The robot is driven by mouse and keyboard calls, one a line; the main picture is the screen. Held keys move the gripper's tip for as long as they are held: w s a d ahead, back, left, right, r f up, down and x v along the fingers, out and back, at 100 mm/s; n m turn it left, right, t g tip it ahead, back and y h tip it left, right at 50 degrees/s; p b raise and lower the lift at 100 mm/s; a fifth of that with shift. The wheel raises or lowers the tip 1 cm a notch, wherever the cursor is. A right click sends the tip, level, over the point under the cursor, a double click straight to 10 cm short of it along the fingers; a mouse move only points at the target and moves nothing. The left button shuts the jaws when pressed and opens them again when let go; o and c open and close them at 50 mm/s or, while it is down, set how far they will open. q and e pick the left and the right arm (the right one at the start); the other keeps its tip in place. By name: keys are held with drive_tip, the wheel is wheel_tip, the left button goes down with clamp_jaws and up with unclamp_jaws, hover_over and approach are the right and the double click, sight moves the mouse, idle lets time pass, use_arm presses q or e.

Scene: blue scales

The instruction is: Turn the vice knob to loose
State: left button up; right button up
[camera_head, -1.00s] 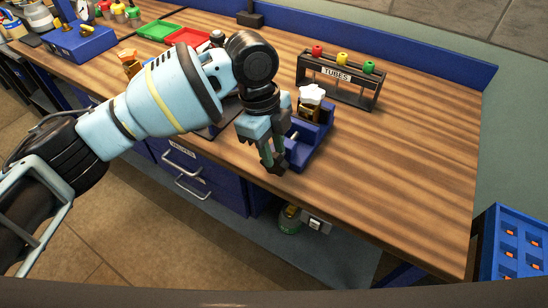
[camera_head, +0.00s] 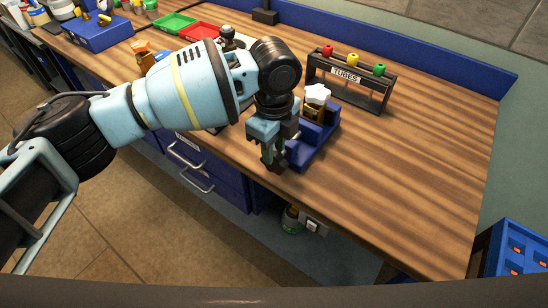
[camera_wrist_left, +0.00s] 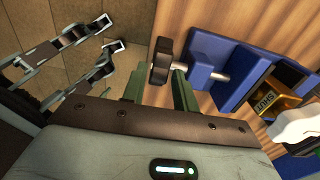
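The blue vice (camera_head: 322,146) stands at the table's front edge. It also shows in the left wrist view (camera_wrist_left: 215,62), with a metal shaft running out to a black knob (camera_wrist_left: 160,62). A gold block (camera_wrist_left: 272,97) with a small label sits in the vice, with a white lobed top (camera_head: 317,94). My left gripper (camera_head: 272,160) points down just left of the vice. In the left wrist view its green fingers stand apart, one on either side of the knob, with a visible gap. In the head view the gripper hides the knob.
A dark rack marked TUBES (camera_head: 347,78) with coloured tops stands behind the vice. Green (camera_head: 170,24) and red (camera_head: 199,32) trays and a blue box (camera_head: 97,32) are at the far left. Drawer handles (camera_head: 190,155) stick out below the table edge. The right tabletop is clear.

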use_arm(q)
drive_tip(key=shift+f, duration=2.25)
clamp_jaws()
